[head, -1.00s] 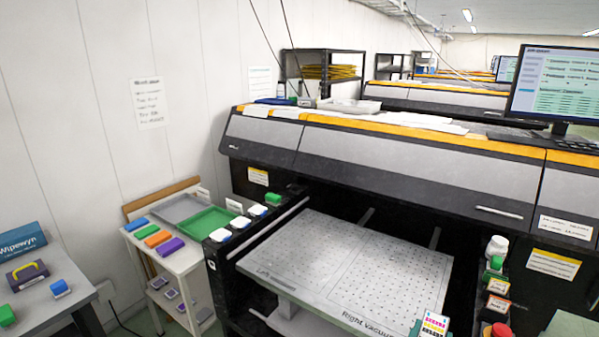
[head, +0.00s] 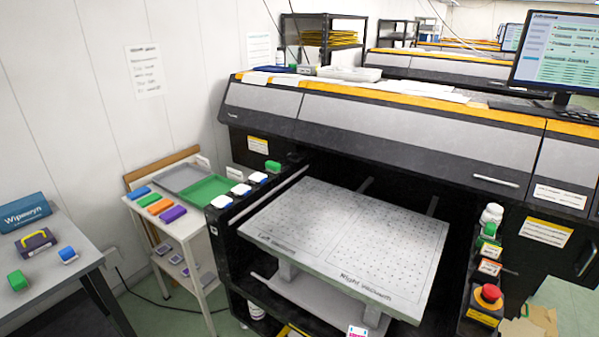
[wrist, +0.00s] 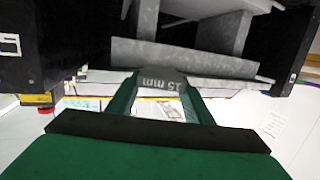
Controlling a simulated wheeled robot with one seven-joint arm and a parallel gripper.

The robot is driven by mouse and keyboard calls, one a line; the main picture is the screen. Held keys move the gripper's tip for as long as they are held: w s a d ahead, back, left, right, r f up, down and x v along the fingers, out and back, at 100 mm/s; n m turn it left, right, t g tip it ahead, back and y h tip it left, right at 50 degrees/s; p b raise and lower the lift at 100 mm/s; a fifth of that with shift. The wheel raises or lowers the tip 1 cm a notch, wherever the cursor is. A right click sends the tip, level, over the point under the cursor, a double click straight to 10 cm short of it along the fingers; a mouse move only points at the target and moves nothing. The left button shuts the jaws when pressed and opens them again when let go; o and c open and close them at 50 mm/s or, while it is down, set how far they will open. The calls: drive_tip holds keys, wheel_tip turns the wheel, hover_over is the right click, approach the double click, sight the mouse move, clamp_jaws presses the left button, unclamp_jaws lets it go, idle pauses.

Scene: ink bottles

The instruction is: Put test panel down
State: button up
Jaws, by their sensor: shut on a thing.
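In the wrist view my gripper (wrist: 160,98) has green fingers shut on a grey piece marked "15 mm", which appears to be the edge of the test panel (wrist: 160,83). The panel's printed face is hidden there. In the head view only a small white corner with a pink mark, likely the panel (head: 357,331), shows at the bottom edge, in front of and below the printer bed (head: 345,238). The gripper is out of the head view. The bed is pale, perforated, marked with left and right areas, and empty.
A white cart (head: 190,237) with a green tray (head: 207,190) stands left, and a grey table (head: 50,258) is further left.

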drive_tip(key=s+a+f+n+y, duration=0.1)
drive_tip(key=a+f+y, duration=0.1)
drive_tip(key=a+f, duration=0.5)
drive_tip(key=s+a+f+n+t+y, duration=0.1)
drive_tip(key=a+f+n+y, duration=0.1)
drive_tip(key=a+f, duration=0.5)
wheel_tip(320, 180, down, 5)
drive_tip(key=shift+a+r+y, duration=0.15)
drive_tip(key=shift+a+y, duration=0.2)
drive_tip(key=shift+y, duration=0.05)
